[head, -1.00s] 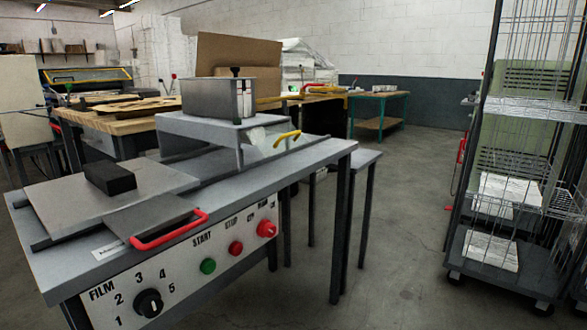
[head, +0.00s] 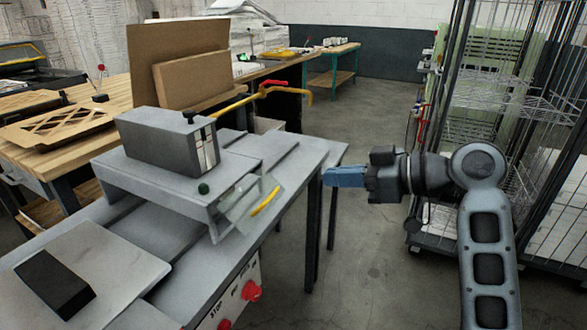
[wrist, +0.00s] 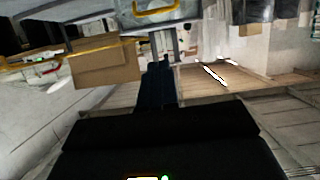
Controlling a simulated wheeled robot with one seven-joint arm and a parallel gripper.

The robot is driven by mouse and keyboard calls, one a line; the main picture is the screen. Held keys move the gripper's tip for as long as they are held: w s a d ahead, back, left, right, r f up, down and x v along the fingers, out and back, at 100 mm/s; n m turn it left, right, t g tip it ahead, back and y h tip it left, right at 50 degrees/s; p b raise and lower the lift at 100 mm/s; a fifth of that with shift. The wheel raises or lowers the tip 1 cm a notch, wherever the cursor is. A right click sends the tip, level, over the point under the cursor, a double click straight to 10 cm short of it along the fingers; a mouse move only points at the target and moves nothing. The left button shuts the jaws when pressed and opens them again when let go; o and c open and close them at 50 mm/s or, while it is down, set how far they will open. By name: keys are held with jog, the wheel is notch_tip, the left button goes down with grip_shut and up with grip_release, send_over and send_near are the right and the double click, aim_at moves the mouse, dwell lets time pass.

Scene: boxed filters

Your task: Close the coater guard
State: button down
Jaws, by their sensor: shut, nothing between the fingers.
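The coater is a grey machine on a grey-topped bench (head: 160,235) in the head view, with a raised housing (head: 165,180) at its far end. A clear guard (head: 240,208) with a yellow handle (head: 265,201) slants outward from the housing's right end. The yellow handle also shows at the top of the wrist view (wrist: 155,8). My gripper (head: 328,177) is right of the handle, apart from it, with its blue fingers pointing left and closed with nothing in them. The fingers also show in the wrist view (wrist: 160,62).
A grey box (head: 165,140) stands on the housing. The bench's right edge and legs are close to my gripper. A wire rack cart (head: 510,105) stands at the right, behind my arm. Wooden workbenches (head: 70,130) fill the back left. Open floor lies beyond the bench.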

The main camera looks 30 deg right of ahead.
jog(key=p, duration=0.2)
send_over(271, 196)
jog(key=s+d, duration=0.3)
jog(key=s, duration=0.1)
notch_tip(271, 196, down, 3)
jog(key=shift+w+a+f, duration=0.2)
jog(key=shift+w+f, duration=0.05)
jog(key=shift+f, duration=0.4)
jog(key=shift+w+a+f, duration=0.15)
jog(key=shift+w+f, duration=0.15)
jog(key=shift+f, duration=0.3)
jog(key=shift+w+a+f, duration=0.2)
jog(key=shift+w+f, duration=0.05)
jog(key=shift+f, duration=0.4)
jog(key=shift+f+t+b, duration=0.3)
jog(key=shift+f+b, duration=0.25)
jog(key=shift+b, duration=0.55)
jog(key=shift+y+b, duration=0.3)
jog(key=shift+b, duration=0.2)
